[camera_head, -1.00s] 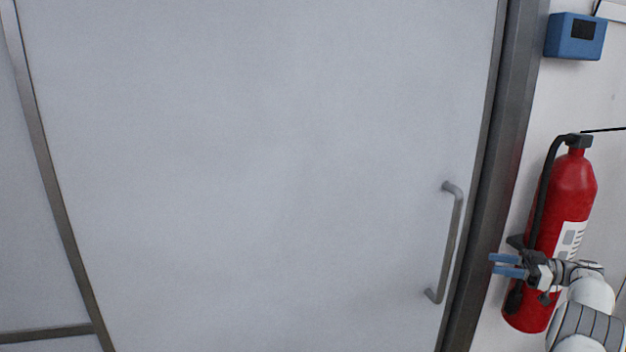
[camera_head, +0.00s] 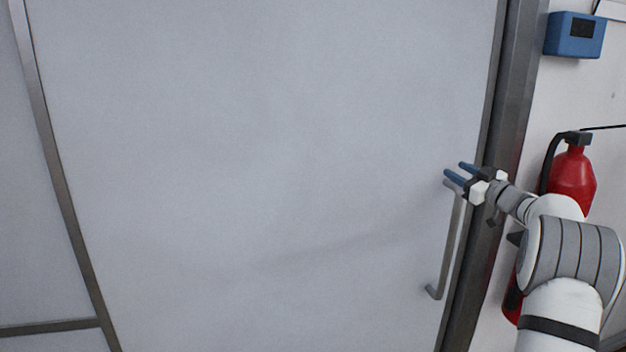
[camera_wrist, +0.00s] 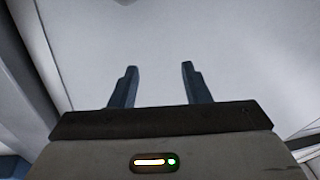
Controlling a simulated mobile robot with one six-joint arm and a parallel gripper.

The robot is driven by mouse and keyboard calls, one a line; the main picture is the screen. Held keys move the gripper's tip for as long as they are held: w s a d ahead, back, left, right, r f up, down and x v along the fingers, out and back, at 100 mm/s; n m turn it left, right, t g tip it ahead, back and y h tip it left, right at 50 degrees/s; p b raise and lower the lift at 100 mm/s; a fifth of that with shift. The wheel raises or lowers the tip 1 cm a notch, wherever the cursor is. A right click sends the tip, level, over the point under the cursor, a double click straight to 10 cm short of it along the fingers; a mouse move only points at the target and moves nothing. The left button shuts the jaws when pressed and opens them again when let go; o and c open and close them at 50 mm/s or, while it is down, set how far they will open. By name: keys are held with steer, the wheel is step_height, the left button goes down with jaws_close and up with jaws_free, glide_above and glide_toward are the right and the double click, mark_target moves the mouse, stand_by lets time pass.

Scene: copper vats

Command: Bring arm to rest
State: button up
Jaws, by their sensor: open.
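My gripper (camera_head: 458,170) is at the right of the head view, in front of the top end of the grey door handle (camera_head: 447,250). Its two blue fingers point left and are apart, with nothing between them. In the wrist view my gripper (camera_wrist: 158,72) also shows spread, empty fingers against a pale surface. My arm comes in from the lower right. The fingers overlap the handle's top in the picture; I cannot tell whether they touch it.
A large pale grey door (camera_head: 260,160) fills most of the head view, with a dark metal frame (camera_head: 513,100) at its right. A red fire extinguisher (camera_head: 572,178) is on the wall, partly hidden by my arm. A blue box (camera_head: 575,36) is above it.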

steer(key=s+a+r+m+g+h, duration=0.1)
steer(key=s+a+r+m+h, duration=0.3)
steer(key=s+a+m+h, duration=0.55)
steer(key=s+a+f+g, duration=0.4)
steer(key=s+f, duration=0.3)
steer(key=s, duration=0.5)
steer(key=s+a+f+n+g, duration=0.1)
steer(key=s+a+f+g, duration=0.3)
steer(key=s, duration=0.9)
steer(key=s+a+f+g, duration=0.5)
steer(key=s+a+f, duration=0.2)
steer(key=s+f, duration=0.4)
steer(key=shift+s+b, duration=0.45)
steer(key=shift+s, duration=0.8)
steer(key=shift+a+y, duration=0.1)
steer(key=shift+y, duration=0.15)
